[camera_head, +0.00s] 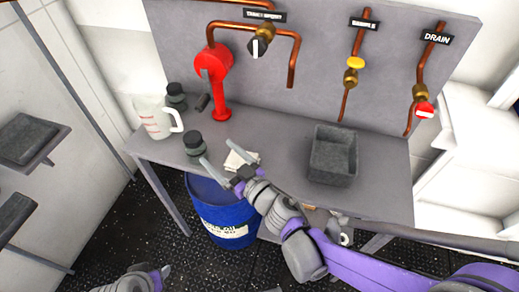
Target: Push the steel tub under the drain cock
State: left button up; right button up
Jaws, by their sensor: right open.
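The steel tub (333,157) is a dark grey, open rectangular tub on the right half of the bench top. The drain cock (423,109), with a red handle and a DRAIN label above, hangs on a copper pipe at the panel's far right. The tub stands left of it, not beneath its outlet. My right gripper (218,152) is open over the bench's front edge, well left of the tub and not touching it. A pale folded cloth or paper lies by its fingers. My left gripper (142,279) is low at the bottom edge, partly cut off, away from the bench.
A measuring jug (153,119), dark jars (193,144) and a red pump-like fitting (219,90) stand on the bench's left. A yellow-handled sample cock (354,64) hangs behind the tub. A blue drum (222,212) stands below. The bench right of the tub is clear.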

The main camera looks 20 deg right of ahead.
aim_at(334, 161)
jog(key=z, duration=1.45)
